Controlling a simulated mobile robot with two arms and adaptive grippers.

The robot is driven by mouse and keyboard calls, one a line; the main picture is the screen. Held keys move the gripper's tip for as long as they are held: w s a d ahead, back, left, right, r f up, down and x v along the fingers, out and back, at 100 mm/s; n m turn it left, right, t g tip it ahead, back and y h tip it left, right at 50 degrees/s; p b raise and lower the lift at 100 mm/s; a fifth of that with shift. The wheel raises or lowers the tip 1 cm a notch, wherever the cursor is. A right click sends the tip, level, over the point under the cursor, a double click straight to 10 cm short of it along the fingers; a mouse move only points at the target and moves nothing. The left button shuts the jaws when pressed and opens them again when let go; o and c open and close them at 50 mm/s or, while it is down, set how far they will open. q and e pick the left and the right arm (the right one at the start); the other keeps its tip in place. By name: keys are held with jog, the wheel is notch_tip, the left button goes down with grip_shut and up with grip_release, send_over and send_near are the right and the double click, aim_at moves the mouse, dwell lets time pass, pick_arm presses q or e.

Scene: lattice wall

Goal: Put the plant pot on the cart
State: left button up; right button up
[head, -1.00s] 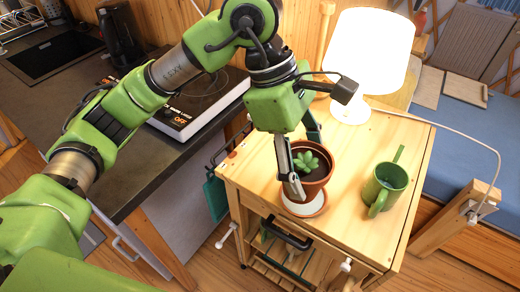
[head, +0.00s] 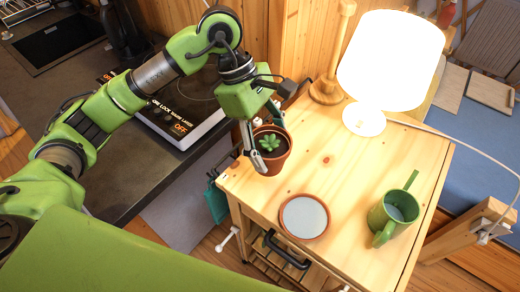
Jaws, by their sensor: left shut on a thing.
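The terracotta plant pot (head: 271,160) holds a small green succulent (head: 269,142). My left gripper (head: 265,148) is shut on the pot, with one finger on its near left side and the other at its far right side. The pot is over the back left part of the wooden cart (head: 338,190); I cannot tell whether it touches the top. A round saucer (head: 304,216) with a terracotta rim and pale middle lies empty near the cart's front edge. My right gripper is not in view.
A green watering can (head: 391,216) stands on the cart's right side. A lit white lamp (head: 389,62) and a wooden stand (head: 327,90) are at the back. The cart top's middle is clear.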

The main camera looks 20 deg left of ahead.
pick_arm(q)
jog(key=a+f, duration=0.1)
jog(key=w+a+f, duration=0.1)
jog(key=f, duration=0.1)
jog(key=shift+a+p, duration=0.1)
jog(key=shift+p, duration=0.2)
jog(key=f, duration=0.3)
jog(key=shift+w+a+f+p, duration=0.1)
jog(key=shift+w+a+p, duration=0.05)
jog(key=shift+a+p, duration=0.15)
jog(key=shift+f, duration=0.25)
jog(key=shift+d+f, duration=0.1)
jog(key=shift+f, duration=0.1)
jog(key=o, duration=1.3)
jog(key=shift+o, duration=0.2)
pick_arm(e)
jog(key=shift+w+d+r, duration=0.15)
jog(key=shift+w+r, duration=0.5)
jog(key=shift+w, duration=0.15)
pick_arm(q)
jog(key=shift+r, duration=0.1)
